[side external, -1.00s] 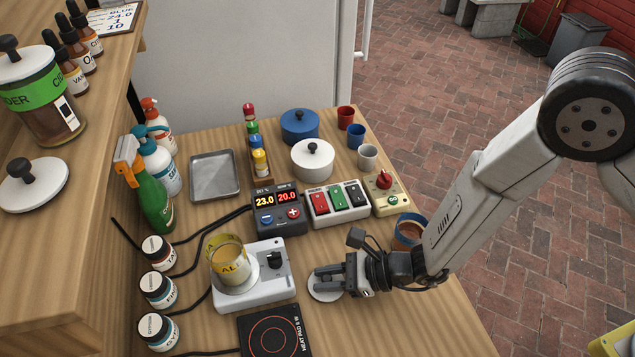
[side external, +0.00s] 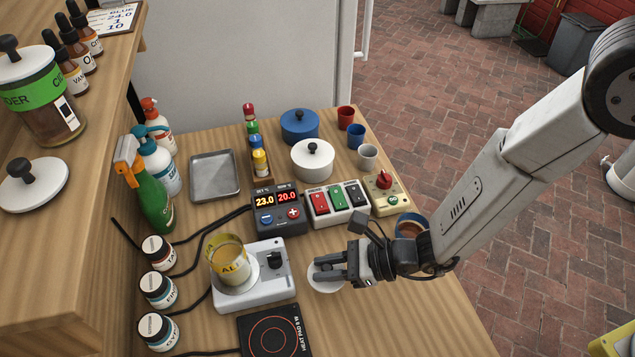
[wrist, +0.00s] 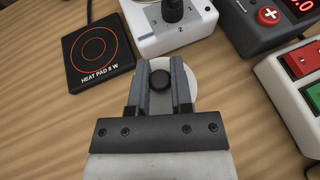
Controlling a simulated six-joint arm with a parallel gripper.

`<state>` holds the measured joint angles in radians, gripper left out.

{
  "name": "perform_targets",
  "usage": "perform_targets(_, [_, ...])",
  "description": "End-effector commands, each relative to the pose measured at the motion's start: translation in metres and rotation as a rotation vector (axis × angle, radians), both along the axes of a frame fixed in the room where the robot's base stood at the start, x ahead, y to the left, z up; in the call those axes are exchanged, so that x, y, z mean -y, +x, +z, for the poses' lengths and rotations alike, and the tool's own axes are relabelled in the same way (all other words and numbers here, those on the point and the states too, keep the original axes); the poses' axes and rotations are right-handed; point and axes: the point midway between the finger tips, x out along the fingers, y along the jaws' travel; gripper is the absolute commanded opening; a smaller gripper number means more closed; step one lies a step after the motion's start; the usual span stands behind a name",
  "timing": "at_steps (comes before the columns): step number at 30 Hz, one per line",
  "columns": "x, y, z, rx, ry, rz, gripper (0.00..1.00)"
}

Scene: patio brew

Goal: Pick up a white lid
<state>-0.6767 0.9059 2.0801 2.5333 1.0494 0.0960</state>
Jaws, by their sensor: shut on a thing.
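My gripper (side external: 328,271) is shut on the black knob of a white lid (side external: 322,286), to the right of the white stirrer base. In the wrist view the black knob (wrist: 160,79) sits between the two fingers of my gripper (wrist: 160,75), and the white disc of the lid (wrist: 186,84) shows around and behind them. The fingers hide part of the disc. I cannot tell for sure whether the lid is clear of the table. Another white lid (side external: 32,188) with a black knob lies on the wooden shelf at left.
The stirrer (side external: 268,292) holds a yellow-labelled beaker (side external: 229,262). A heat pad (side external: 274,335) lies in front. A temperature controller (side external: 278,210) and switch box (side external: 337,204) stand behind. A blue-rimmed cup (side external: 410,226) is beside my arm. Bare wood lies front right.

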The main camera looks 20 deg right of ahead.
Motion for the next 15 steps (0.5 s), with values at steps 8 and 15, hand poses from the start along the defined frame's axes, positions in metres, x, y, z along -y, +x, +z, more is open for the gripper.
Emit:
perform_targets(8, [0.000,0.000,0.036,0.002,0.000,0.001,0.00])
perform_targets(15, [0.000,0.000,0.055,0.000,0.000,0.000,0.00])
